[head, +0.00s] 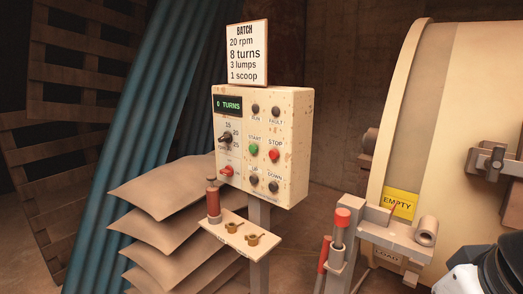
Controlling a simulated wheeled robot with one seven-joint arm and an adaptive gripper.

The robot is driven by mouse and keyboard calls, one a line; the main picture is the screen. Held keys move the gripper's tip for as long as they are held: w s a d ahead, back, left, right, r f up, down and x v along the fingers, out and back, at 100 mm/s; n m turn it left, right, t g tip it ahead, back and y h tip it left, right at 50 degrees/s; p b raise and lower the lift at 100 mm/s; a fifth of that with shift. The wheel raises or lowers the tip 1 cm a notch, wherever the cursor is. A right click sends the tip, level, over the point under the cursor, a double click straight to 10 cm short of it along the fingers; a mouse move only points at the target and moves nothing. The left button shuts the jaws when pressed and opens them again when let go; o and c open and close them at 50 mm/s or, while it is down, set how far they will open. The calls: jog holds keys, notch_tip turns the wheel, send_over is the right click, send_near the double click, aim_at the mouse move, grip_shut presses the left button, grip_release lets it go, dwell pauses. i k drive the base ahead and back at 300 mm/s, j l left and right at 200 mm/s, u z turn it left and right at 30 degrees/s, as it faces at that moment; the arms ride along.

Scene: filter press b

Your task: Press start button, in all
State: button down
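The control box (299,180) stands on a grey post in the middle of the head view. Its green START button (253,148) is on the front panel, left of the red STOP button (274,154). The display (228,105) reads "0 TURNS". Black RUN and FAULT lamps sit above the buttons, and dark UP and DOWN buttons sit below. Nothing touches the START button. A white and black part of my arm shows at the lower right corner, well away from the box. My gripper is not seen.
A "BATCH" sign (247,52) stands on the box. A small shelf (233,236) with a red-handled tool and brass pieces is below. A red-tipped lever (342,218) and a large cream drum (450,90) marked "EMPTY" stand right. Stacked sacks (165,200) are left.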

aim_at(253, 148)
jog(key=i+j+u, duration=0.1)
jog(key=j+u, duration=0.15)
jog(key=j, duration=0.15)
jog(key=i+j+u, duration=0.1)
jog(key=j+u, duration=0.15)
jog(key=j, duration=0.15)
jog(key=i+j+u, duration=0.25)
jog(key=j+u, duration=0.2)
jog(key=j, duration=0.3)
jog(key=i, duration=0.05)
